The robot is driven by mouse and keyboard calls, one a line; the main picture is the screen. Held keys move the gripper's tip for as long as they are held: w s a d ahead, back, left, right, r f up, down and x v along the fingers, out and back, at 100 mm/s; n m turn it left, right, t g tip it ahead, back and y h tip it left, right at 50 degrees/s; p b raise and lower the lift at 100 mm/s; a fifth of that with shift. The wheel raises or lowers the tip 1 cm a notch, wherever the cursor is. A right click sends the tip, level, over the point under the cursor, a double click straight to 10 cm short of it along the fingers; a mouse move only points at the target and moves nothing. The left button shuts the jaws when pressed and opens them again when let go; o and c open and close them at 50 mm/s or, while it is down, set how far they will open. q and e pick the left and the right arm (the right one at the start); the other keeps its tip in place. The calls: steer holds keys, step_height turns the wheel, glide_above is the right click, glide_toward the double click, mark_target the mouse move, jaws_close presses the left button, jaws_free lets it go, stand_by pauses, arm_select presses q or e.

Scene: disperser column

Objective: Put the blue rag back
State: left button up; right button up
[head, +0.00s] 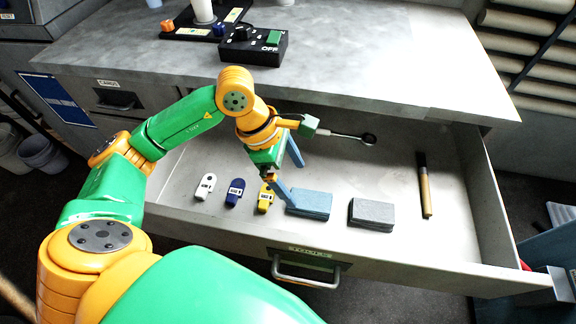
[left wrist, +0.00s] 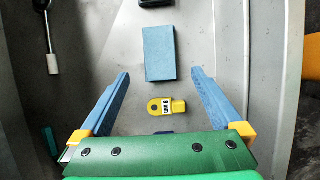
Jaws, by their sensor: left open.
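The blue rag (head: 309,203) is a flat folded block lying in the open drawer, near its front wall. In the left wrist view the blue rag (left wrist: 160,54) lies ahead, between and slightly beyond the fingertips. My left gripper (head: 297,186) is open and empty, reaching down into the drawer just left of and above the rag. Its blue fingers (left wrist: 160,73) are spread apart in the left wrist view. One fingertip appears close to the rag in the head view; I cannot tell whether it touches. My right gripper is not in view.
The open drawer (head: 400,262) also holds a grey folded block (head: 371,214), white (head: 205,187), navy (head: 235,192) and yellow (head: 265,198) tags, a spoon-like tool (head: 345,135) and a brown-handled tool (head: 425,190). The countertop (head: 370,60) overhangs its back. A black OFF box (head: 253,46) stands on top.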

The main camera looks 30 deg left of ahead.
arm_select(q)
steer(key=v, duration=0.4)
steer(key=shift+s+a+r, duration=0.1)
steer(key=shift+r, duration=0.3)
